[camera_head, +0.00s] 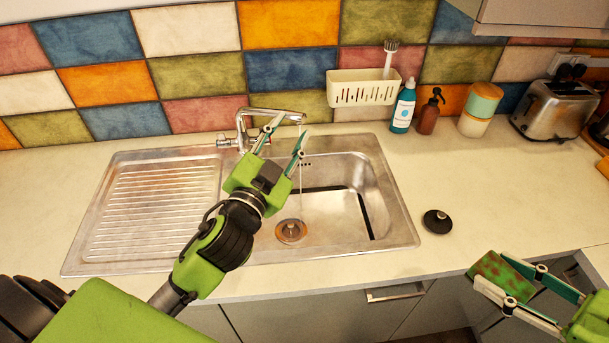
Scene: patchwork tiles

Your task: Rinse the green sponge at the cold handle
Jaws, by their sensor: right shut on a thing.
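The green sponge (497,268), with reddish-brown stains, is between the fingers of my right gripper (490,279), in front of the counter's front edge at the lower right. My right gripper is shut on it. The metal tap (243,127) stands behind the sink, its spout reaching right over the basin. One tap handle (223,142) shows at the left; the right side of the tap is partly hidden by my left gripper. My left gripper (286,141) is at the tap, fingers apart and empty. A thin pale streak below the spout looks like running water.
The steel sink (397,225) has a ribbed drainer (155,205) on the left and a basin with a drain on the right. A black stopper (437,221) lies on the counter. Bottles, stacked containers (480,107) and a toaster (556,108) stand at the back right.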

